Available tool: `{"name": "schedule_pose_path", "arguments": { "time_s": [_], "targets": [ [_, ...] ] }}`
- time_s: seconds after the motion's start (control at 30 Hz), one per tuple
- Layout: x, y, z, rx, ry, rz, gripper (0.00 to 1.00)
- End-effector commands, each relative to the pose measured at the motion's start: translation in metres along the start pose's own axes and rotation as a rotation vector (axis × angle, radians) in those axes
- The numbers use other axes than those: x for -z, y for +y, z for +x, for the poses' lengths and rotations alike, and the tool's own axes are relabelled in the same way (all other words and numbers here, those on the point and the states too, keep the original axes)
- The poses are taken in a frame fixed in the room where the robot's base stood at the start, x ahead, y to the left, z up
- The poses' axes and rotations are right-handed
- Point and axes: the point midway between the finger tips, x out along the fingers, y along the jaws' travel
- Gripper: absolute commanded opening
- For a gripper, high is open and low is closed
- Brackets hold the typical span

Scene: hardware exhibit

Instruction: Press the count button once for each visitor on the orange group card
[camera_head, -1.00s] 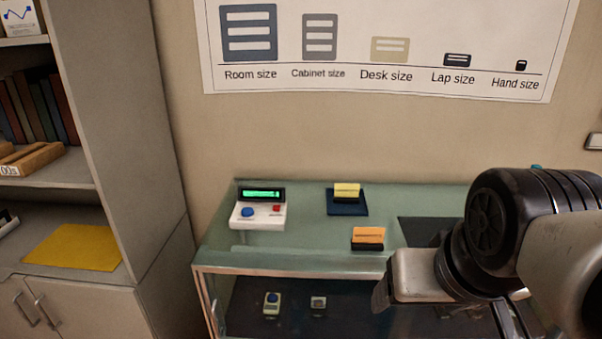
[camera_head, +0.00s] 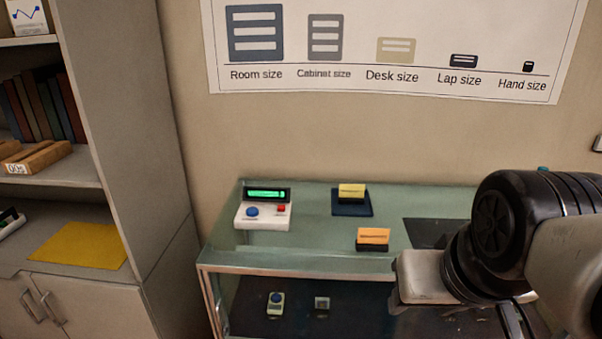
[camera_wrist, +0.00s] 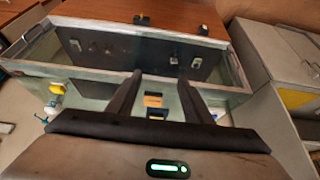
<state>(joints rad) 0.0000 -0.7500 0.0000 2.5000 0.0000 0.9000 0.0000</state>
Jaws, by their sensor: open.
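A white counter box (camera_head: 263,222) with a lit green display (camera_head: 265,194) stands on the glass case top at the left. It has a blue button (camera_head: 252,212) and a smaller red button (camera_head: 281,209); their labels and the display's digits are too small to read. The orange card (camera_head: 374,236) sits in a dark holder to the right and nearer the front; its marks are unreadable. My gripper's grey body (camera_head: 420,277) is right of the card; its fingertips are not clear there. In the wrist view my gripper (camera_wrist: 160,80) is open and empty, fingers apart.
A yellow card (camera_head: 351,190) on a dark blue base stands behind the orange one. The glass case (camera_head: 310,258) holds small devices on a lower shelf (camera_head: 350,325). A grey cabinet (camera_head: 150,150) stands at the left. The glass between counter and cards is clear.

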Motion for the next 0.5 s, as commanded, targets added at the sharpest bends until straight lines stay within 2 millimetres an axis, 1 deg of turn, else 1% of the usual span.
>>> {"name": "schedule_pose_path", "arguments": {
  "time_s": [0.03,0.17,0.2,0.27,0.5],
  "targets": [
    [0.0,0.0,0.0,0.0,0.0,0.0,0.37],
    [0.0,0.0,0.0,0.0,0.0,0.0,0.15],
    [0.0,0.0,0.0,0.0,0.0,0.0,0.08],
    [0.0,0.0,0.0,0.0,0.0,0.0,0.0],
    [0.0,0.0,0.0,0.0,0.0,0.0,0.0]
  ]
}}
